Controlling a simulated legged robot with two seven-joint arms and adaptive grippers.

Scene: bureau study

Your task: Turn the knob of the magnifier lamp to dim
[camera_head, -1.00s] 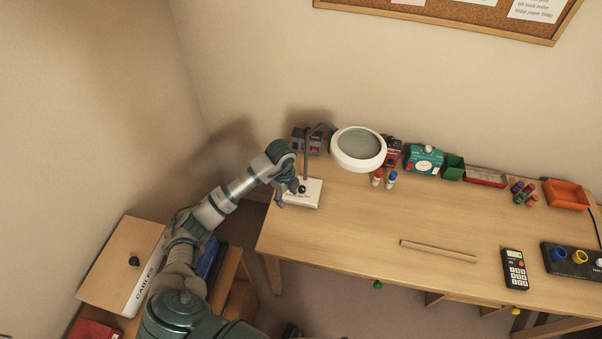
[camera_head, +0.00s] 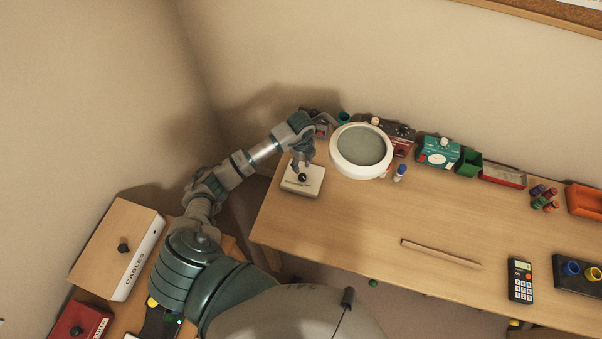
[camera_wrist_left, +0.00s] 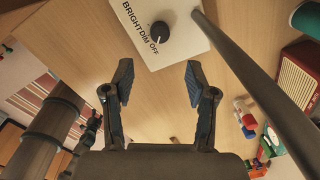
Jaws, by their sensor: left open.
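The magnifier lamp has a white base (camera_head: 303,181) at the desk's left end and a round white-rimmed lens head (camera_head: 361,151) to its right. The black knob (camera_wrist_left: 160,32) stands on the base, with the words BRIGHT, DIM and OFF printed beside it in the left wrist view. In the head view the knob (camera_head: 303,177) is small, just below my left gripper (camera_head: 301,168). In the left wrist view my left gripper (camera_wrist_left: 158,82) is open and empty, its two fingers apart, with the knob ahead beyond the fingertips. My right gripper is not seen.
The lamp's dark arm (camera_wrist_left: 265,80) rises close on the right in the left wrist view. A red radio (camera_wrist_left: 301,68) stands beyond it. A blue-white bottle (camera_head: 399,173) stands beside the lens head. The desk (camera_head: 350,220) in front of the base is bare.

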